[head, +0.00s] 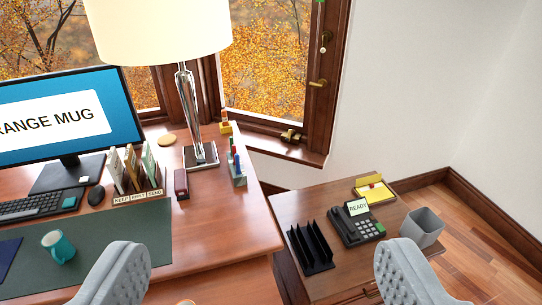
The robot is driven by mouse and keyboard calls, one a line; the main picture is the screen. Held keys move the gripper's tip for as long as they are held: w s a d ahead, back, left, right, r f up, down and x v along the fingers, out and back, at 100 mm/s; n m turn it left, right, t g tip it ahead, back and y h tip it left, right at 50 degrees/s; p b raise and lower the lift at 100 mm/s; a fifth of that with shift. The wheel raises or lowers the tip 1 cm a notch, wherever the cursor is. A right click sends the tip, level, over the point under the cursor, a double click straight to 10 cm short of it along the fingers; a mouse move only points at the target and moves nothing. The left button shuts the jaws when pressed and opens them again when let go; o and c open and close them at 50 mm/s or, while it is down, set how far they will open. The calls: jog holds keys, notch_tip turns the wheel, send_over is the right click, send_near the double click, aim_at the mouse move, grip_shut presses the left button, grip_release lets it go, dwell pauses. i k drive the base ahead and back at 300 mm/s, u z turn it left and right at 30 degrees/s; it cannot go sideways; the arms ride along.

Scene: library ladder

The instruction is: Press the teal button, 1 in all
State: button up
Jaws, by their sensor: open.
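My gripper (262,252) is open and empty, its two grey fingers wide apart at the lower left and lower right. A small teal key (69,202) shows at the right end of the black keyboard (30,206) on the desk, up and left of my left finger. A black phone (357,226) with a card reading READY (357,207) stands on the lower side table. It has a small green key (380,227) on its right side, just above my right finger. I cannot tell for sure which key is the teal button.
A teal mug (59,248) stands on the green desk mat (135,232). A lamp (188,90), monitor (60,118) and card holder (137,197) stand behind. A black file rack (311,247) and grey bin (423,228) flank the phone. The desk's right front is clear.

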aim_at(69, 202)
jog(key=u, duration=1.35)
